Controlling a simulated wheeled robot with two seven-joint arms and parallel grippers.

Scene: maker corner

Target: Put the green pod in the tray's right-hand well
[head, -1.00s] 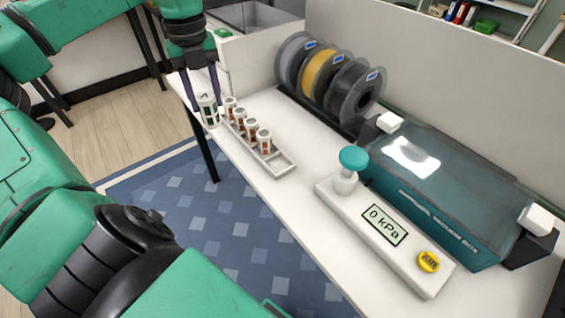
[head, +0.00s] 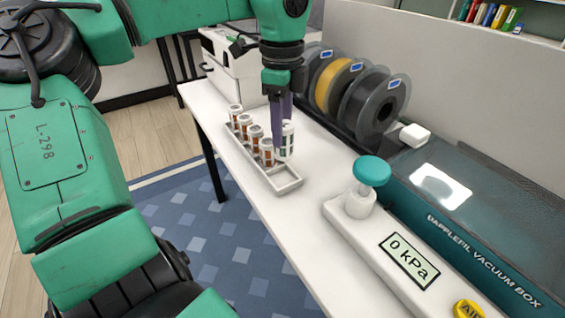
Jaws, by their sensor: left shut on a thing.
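My left gripper (head: 281,135) is shut on the green pod (head: 288,145), a small white canister with dark green marks, held upright. The pod appears beside the nearest brown pod, over or just behind the near right part of the tray; its exact height above the tray is hard to tell. The long grey tray (head: 284,186) lies on the white table. Several brown pods with white caps (head: 256,137) stand in its other wells. The right-hand well at the near end looks empty. My right gripper is not in view.
Filament spools (head: 373,104) stand in a rack behind the tray. The teal vacuum box (head: 470,215) and its white control panel with a teal knob (head: 371,171) are at the right. Some bare white table (head: 318,178) lies between tray and panel.

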